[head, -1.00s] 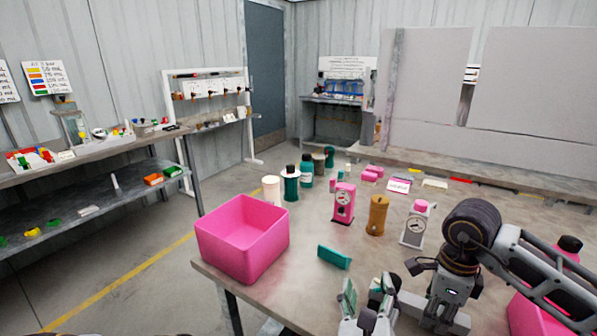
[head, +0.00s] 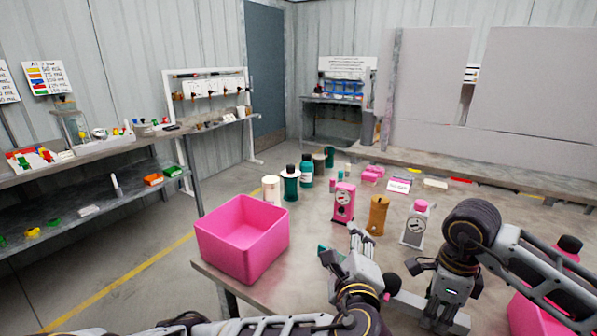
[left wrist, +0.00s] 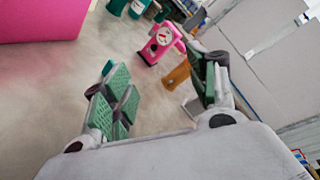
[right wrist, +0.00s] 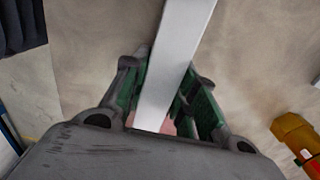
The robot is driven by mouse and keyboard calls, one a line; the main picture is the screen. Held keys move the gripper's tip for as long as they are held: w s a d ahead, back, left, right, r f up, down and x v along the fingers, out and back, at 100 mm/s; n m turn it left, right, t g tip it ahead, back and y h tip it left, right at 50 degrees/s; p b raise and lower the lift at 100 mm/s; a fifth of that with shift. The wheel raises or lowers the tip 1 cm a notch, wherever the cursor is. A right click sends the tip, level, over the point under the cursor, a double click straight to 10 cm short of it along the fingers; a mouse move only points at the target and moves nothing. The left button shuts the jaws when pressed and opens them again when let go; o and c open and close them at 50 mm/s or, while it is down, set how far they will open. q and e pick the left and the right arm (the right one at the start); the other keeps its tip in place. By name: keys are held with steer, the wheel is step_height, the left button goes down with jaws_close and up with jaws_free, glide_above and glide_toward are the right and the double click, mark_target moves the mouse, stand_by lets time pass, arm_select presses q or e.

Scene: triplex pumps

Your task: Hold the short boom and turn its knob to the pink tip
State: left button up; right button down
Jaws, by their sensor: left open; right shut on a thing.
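A plain grey bar, apparently the short boom (head: 408,302), lies in my right gripper (head: 437,306) near the table's front edge. In the right wrist view the grey bar (right wrist: 178,60) runs between the green finger pads of my right gripper (right wrist: 165,100), which is shut on it. A small dark round part with pink, possibly its knob (head: 392,284), shows at its left end; which way it is turned cannot be told. My left gripper (head: 342,247) is open and empty above the table, left of the boom. Its spread fingers (left wrist: 165,88) show in the left wrist view.
A pink bin (head: 240,262) stands at the table's left corner. A pink pump (head: 344,203), an ochre pump (head: 378,216) and a grey pump with a pink top (head: 414,226) stand beyond my grippers. Teal bottles (head: 307,172) stand behind. Another pink bin (head: 530,318) is at right.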

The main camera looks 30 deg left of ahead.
arm_select(q)
steer(key=w+a+r+n+g+y, duration=0.1)
steer(key=w+a+r+n+y, duration=0.1)
steer(key=a+r+n, duration=0.3)
steer(key=w+a+r+n+y, duration=0.3)
steer(key=a+r+n, duration=0.3)
steer(key=a, duration=0.4)
steer(key=shift+w+a+r+g, duration=0.35)
steer(key=shift+w+r+g, duration=0.05)
steer(key=shift+w, duration=0.05)
arm_select(e)
steer(key=c, duration=1.1)
jaws_free()
steer(key=shift+o, duration=0.2)
steer(key=shift+r, duration=0.1)
step_height(320, 180, up, 12)
arm_select(q)
steer(key=shift+r, duration=0.15)
